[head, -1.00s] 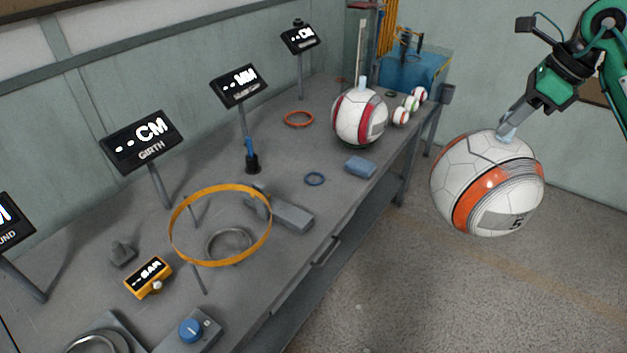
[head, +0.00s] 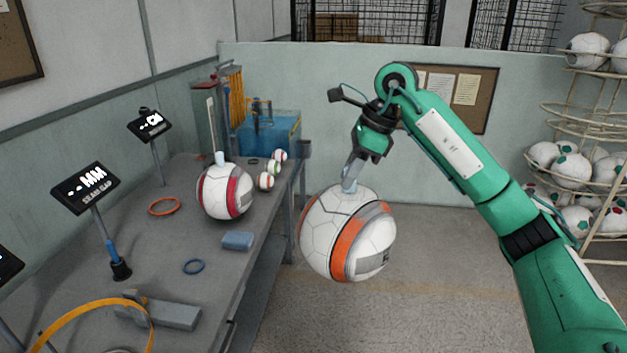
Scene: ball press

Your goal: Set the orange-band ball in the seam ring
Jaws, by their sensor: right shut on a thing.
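The orange-band ball (head: 345,233) is white with an orange band and a grey patch. My right gripper (head: 350,180) is shut on the pale blue stem on top of it. The ball hangs in the air to the right of the bench (head: 215,285), clear of it. A display marked seam gap (head: 85,188) stands on the bench at the left. My left gripper is out of view.
A red-band ball (head: 225,192) stands farther back on the bench, with several small balls behind it. A blue block (head: 238,241), a grey block (head: 172,315) and a yellow hoop (head: 90,306) also occupy the bench. A ball rack (head: 600,222) stands at the right.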

